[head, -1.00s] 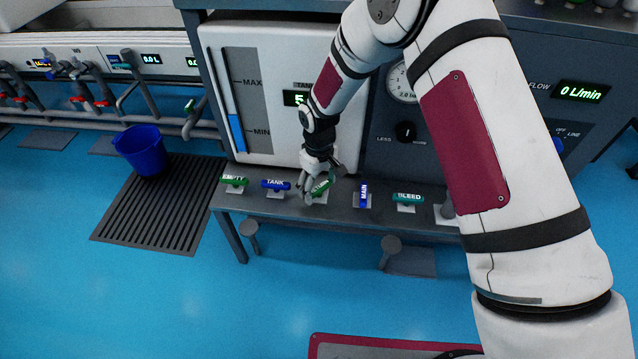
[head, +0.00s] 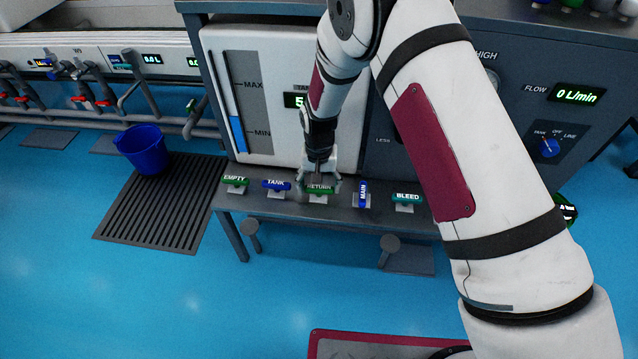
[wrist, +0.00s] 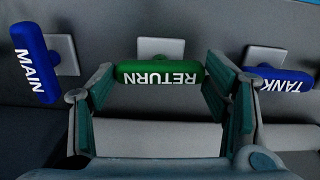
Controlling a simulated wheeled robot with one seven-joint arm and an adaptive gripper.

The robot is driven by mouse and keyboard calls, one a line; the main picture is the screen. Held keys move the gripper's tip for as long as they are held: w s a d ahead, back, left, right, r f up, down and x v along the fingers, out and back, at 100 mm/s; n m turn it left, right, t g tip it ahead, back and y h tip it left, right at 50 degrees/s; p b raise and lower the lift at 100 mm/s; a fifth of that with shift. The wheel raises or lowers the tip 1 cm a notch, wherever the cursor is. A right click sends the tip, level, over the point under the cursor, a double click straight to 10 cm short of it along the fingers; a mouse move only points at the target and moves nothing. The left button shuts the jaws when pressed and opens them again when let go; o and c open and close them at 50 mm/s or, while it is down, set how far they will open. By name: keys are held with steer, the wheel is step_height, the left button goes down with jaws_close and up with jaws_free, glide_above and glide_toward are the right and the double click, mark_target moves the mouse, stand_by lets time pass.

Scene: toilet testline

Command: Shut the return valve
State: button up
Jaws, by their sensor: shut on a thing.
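The return valve has a green handle lettered RETURN (head: 319,189), third from the left in a row on the grey shelf. The handle lies crosswise, in line with the row, like the empty, tank and bleed handles. My gripper (head: 319,184) points down over it with a finger at each end of the handle. In the wrist view the green handle (wrist: 160,75) lies between the two fingers of my gripper (wrist: 160,95), which are shut on its ends. The fingers partly hide the handle's ends.
The blue TANK handle (head: 276,185) is to the left, crosswise. The blue MAIN handle (head: 363,193) is close on the right and stands lengthwise. EMPTY (head: 235,180) and BLEED (head: 407,198) handles lie further out. A blue bucket (head: 143,150) stands on the floor grate.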

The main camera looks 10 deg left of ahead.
mark_target(319, 187)
steer(key=shift+m, duration=0.4)
steer(key=o, duration=1.2)
steer(key=shift+c, duration=0.2)
step_height(319, 187, up, 12)
